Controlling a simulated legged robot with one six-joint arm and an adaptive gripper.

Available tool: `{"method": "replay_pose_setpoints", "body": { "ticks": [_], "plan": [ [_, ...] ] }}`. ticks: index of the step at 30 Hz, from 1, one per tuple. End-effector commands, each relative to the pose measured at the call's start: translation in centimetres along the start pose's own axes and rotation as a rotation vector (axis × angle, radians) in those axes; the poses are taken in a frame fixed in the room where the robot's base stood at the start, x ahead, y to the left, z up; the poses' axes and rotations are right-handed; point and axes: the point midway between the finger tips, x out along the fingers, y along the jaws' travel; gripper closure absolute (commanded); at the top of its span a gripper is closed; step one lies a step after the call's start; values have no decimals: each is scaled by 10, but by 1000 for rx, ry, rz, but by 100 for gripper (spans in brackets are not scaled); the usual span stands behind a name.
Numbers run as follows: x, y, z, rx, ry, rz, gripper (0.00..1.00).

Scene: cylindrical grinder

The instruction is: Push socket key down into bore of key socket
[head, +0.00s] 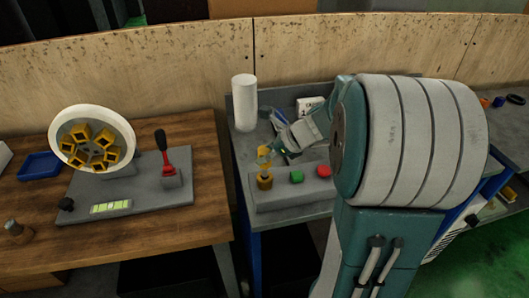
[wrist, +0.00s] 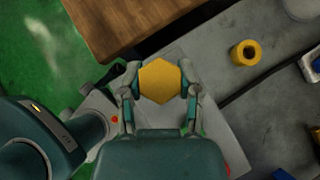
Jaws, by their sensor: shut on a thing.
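The socket key (wrist: 160,82) is a yellow piece with a hexagonal top, held between the two fingers of my gripper (wrist: 160,84) in the wrist view. My gripper is shut on it, pointing down over the grey block (head: 300,193). In the head view my gripper (head: 265,157) is above the block's left end. A yellow-brown piece, apparently the key socket (head: 265,182), stands there under the fingers. In the wrist view the key hides the bore, so I cannot tell how deep the key sits.
A yellow ring-like piece (wrist: 245,53) with a dark hole stands apart on the grey table. The block carries a green button (head: 297,176) and a red button (head: 323,171). A white cylinder (head: 244,102) stands behind. A wooden table (head: 200,225) is at left.

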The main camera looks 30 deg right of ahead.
Motion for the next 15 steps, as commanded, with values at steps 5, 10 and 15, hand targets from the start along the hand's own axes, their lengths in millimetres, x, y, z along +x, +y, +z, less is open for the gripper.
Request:
{"method": "replay_pose_setpoints", "body": {
  "ticks": [5,10,15],
  "plan": [
    [3,0,-3,1,0,1,100],
    [6,0,-6,0,1,1,100],
    [8,0,-8,1,0,1,100]
  ]
}}
